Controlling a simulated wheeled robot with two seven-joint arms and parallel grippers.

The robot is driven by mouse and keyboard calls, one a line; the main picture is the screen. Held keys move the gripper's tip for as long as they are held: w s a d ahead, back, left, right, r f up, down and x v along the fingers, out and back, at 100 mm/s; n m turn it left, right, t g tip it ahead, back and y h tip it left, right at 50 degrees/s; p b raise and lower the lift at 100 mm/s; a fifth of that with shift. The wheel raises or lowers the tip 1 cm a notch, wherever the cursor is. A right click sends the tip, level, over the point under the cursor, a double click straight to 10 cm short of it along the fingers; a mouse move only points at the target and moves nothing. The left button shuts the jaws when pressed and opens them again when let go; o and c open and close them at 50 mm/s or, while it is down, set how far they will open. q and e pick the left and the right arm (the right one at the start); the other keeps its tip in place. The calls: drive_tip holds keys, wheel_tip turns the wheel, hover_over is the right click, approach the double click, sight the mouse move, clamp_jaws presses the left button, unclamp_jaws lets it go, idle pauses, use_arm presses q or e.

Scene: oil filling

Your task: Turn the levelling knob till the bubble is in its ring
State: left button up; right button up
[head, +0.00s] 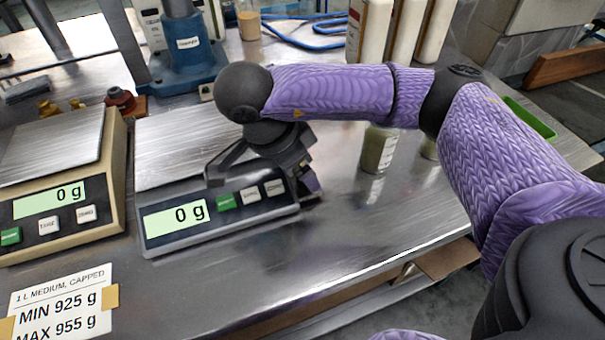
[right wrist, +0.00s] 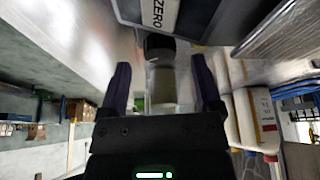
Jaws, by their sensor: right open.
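The grey scale (head: 170,240) reads 0 g and stands in the middle of the bench. It also shows upside down at the top of the right wrist view (right wrist: 220,20). A black round knob (right wrist: 158,46) sits under the scale's edge there. My right gripper (head: 309,182) is at the scale's right front corner. In the right wrist view my right gripper (right wrist: 160,66) is open, its purple fingers on either side of the knob with gaps. The bubble and its ring cannot be made out; my arm covers part of the scale. My left gripper is out of view.
A beige scale (head: 70,235), also at 0 g, stands to the left. A glass jar (head: 378,148) stands behind right of my gripper. White bottles (head: 405,30) and a blue stand (head: 187,55) are at the back.

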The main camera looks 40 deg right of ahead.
drive_tip(key=shift+b+x, duration=0.35)
drive_tip(key=shift+x, duration=0.65)
drive_tip(key=shift+f, duration=0.3)
drive_tip(key=shift+r, duration=0.1)
drive_tip(key=shift+c, duration=1)
clamp_jaws()
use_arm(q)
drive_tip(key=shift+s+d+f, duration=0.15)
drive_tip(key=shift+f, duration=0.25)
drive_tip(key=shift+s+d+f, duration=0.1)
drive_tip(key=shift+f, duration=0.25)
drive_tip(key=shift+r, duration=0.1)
